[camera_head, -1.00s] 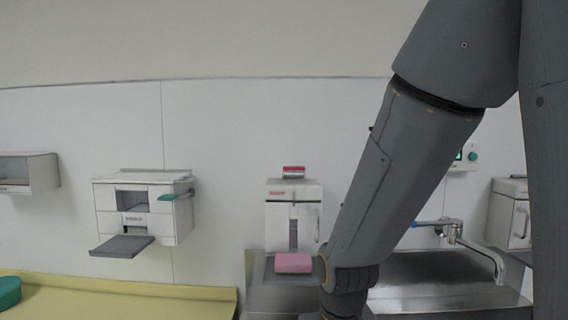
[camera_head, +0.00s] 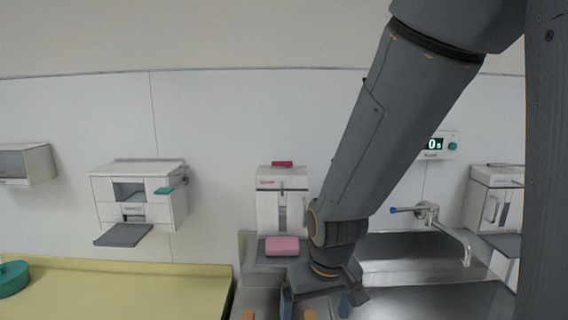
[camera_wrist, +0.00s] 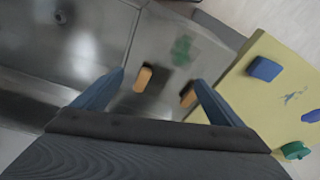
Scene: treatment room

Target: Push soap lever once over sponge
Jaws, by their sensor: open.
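A white soap dispenser (camera_head: 268,205) with a red piece (camera_head: 282,164) on top hangs on the wall; a grey upright strip runs down its front. The sponge and dispenser do not show in the wrist view.
A tap (camera_head: 445,228) and steel sink counter (camera_head: 400,252) are at the right, with a second dispenser (camera_head: 492,200) beyond. A lit display (camera_head: 436,145) is on the wall. A yellow counter (camera_head: 150,285) and a wall unit (camera_head: 140,195) are at the left.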

